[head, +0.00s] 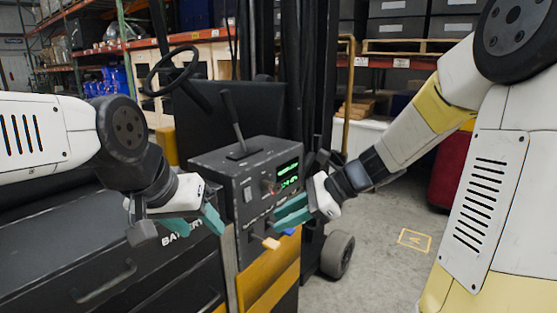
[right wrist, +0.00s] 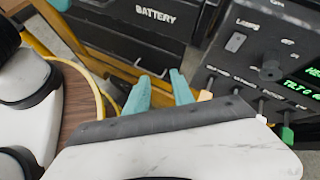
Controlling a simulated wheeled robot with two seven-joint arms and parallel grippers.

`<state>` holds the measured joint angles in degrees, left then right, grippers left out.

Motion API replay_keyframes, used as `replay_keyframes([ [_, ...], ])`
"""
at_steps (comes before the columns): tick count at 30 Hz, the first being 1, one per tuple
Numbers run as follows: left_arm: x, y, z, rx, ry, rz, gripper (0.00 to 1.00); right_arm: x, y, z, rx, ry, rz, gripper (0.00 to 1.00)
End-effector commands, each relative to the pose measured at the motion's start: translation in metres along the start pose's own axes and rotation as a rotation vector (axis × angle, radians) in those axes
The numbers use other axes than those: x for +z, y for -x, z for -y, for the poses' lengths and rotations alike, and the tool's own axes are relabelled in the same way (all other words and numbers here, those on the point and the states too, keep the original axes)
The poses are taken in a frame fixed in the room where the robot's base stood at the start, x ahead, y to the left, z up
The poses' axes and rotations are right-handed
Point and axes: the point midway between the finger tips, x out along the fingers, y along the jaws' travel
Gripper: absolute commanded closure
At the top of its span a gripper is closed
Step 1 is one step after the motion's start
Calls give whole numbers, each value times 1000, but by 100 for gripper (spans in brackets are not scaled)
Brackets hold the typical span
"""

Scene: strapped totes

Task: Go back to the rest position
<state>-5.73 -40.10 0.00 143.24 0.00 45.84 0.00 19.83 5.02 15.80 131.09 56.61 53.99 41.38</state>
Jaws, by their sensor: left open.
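My left gripper (head: 192,224) is in front of the black battery drawer unit (head: 90,245), with its teal fingers spread and nothing between them. My right gripper (head: 286,212) is close in front of the dark control box (head: 228,186). In the right wrist view its two teal fingers (right wrist: 160,88) stand apart with an empty gap between them. The box has a green lit display (head: 288,174), a knob (head: 269,187) and a lever (head: 233,118) on top. An orange-tipped lever (head: 271,243) shows just below the right fingers. Contact between fingers and box cannot be told.
A steering wheel (head: 172,70) and the dark mast (head: 298,60) stand behind the box. A wheel (head: 338,254) is low at the right of the truck. Shelving with totes (head: 400,30) is at the back. The grey floor (head: 385,275) at right is clear.

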Motion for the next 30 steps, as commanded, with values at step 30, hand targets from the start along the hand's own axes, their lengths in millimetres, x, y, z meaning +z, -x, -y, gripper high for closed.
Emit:
replay_keyframes([
  [30, 0, 0, 0, 0, 0, 0, 48, -8, 156, -107, 341, 1689, -807, 71],
])
